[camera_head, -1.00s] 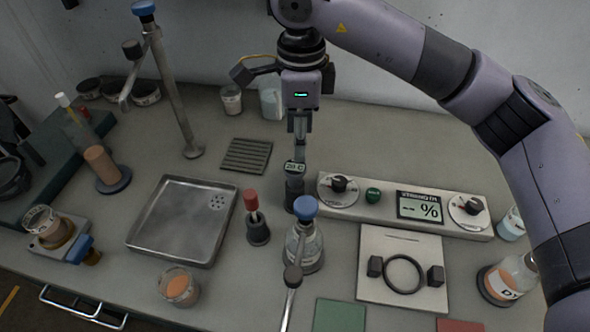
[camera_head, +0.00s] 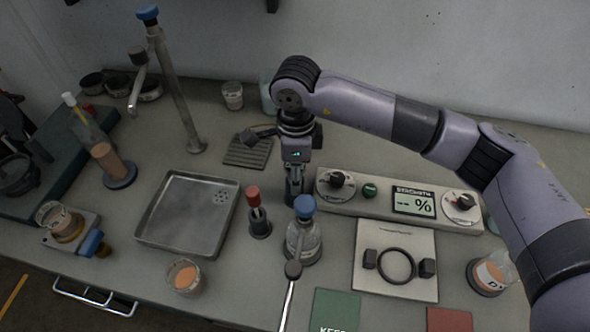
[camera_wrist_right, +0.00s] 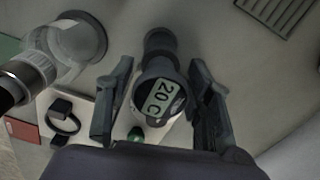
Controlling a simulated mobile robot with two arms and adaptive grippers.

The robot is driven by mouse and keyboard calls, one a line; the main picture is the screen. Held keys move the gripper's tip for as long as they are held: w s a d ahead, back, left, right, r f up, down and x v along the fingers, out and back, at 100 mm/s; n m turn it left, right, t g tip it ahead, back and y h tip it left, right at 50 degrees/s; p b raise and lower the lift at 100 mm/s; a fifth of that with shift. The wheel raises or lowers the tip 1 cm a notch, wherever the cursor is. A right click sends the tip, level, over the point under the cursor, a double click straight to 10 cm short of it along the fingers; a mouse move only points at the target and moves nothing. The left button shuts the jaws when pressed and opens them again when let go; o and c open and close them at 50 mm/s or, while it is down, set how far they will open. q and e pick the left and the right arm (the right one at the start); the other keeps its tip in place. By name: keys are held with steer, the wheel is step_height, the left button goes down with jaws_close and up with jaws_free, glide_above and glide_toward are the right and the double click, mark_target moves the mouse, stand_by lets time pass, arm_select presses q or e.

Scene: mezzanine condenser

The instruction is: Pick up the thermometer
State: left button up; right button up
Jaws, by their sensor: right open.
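The thermometer, with a round dark head and a pale "20 C" display (camera_wrist_right: 158,102), stands in a dark holder (camera_wrist_right: 160,42) in the right wrist view. My right gripper (camera_wrist_right: 161,80) points down over it, open, with one finger on each side of the head. I cannot tell whether the fingers touch it. In the head view my right gripper (camera_head: 294,190) is low over the same spot and hides most of the thermometer. My left gripper is not in view.
A blue-capped bottle (camera_head: 303,245) stands close in front of my right gripper, and a red-topped tool in a holder (camera_head: 258,215) to its left. The control panel with dials (camera_head: 370,205) is close on the right. A metal tray (camera_head: 188,215) lies further left.

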steer(key=shift+c, duration=0.6)
steer(key=c, duration=0.9)
steer(key=shift+r, duration=0.1)
steer(key=shift+c, duration=0.2)
